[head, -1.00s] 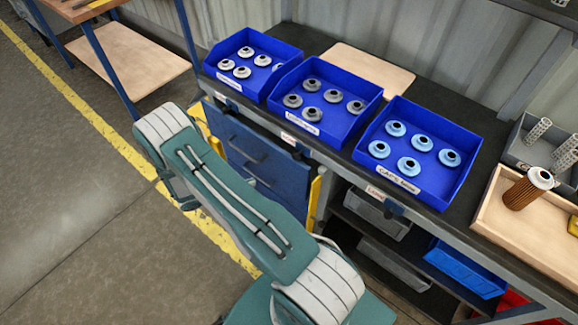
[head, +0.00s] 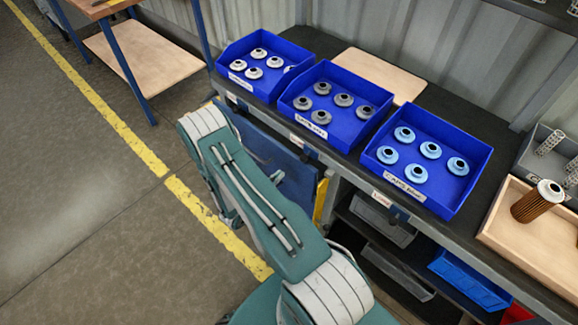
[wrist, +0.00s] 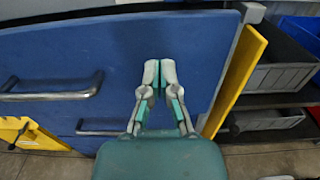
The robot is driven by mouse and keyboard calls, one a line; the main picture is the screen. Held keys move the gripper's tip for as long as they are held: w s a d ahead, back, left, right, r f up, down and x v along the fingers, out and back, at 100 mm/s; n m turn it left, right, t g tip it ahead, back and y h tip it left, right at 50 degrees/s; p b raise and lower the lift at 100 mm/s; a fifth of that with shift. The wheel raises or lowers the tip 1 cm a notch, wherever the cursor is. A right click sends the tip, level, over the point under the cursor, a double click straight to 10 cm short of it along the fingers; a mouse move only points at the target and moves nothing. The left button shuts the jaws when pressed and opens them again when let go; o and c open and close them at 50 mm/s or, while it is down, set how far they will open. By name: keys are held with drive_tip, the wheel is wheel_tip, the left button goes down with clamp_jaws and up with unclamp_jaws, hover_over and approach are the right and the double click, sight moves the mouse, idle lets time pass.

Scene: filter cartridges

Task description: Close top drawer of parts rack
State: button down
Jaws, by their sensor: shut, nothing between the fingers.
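The parts rack's blue drawer fronts (head: 280,165) are under the bench in the head view, partly hidden by my arm. In the wrist view a large blue front (wrist: 190,60) fills the upper middle, with one bar handle (wrist: 52,88) at left and another bar handle (wrist: 100,127) lower down, partly behind my gripper. My gripper (wrist: 160,72) is shut and empty, its fingertips in front of the blue front, right of both handles. I cannot tell whether the tips touch it, or how far the top drawer stands out. In the head view my gripper is hidden.
Blue bins (head: 427,200) of filter parts stand on the bench (head: 345,165) above. A yellow panel (wrist: 238,75) borders the blue front at right, beside shelves with grey bins (wrist: 275,75). Open floor (head: 90,200) lies at left.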

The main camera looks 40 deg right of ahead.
sight(293, 162)
drive_tip(key=shift+w+d, duration=0.2)
drive_tip(key=shift+d, duration=2.45)
drive_tip(key=d, duration=0.5)
drive_tip(key=shift+w, duration=0.2)
drive_tip(key=shift+a, duration=0.1)
drive_tip(key=shift+w+r, duration=0.1)
drive_tip(key=shift+a, duration=0.1)
drive_tip(key=s+a, duration=0.1)
drive_tip(key=a, duration=1.2)
drive_tip(key=shift+a+f, duration=0.2)
drive_tip(key=shift+a, duration=0.15)
drive_tip(key=shift+s, duration=0.1)
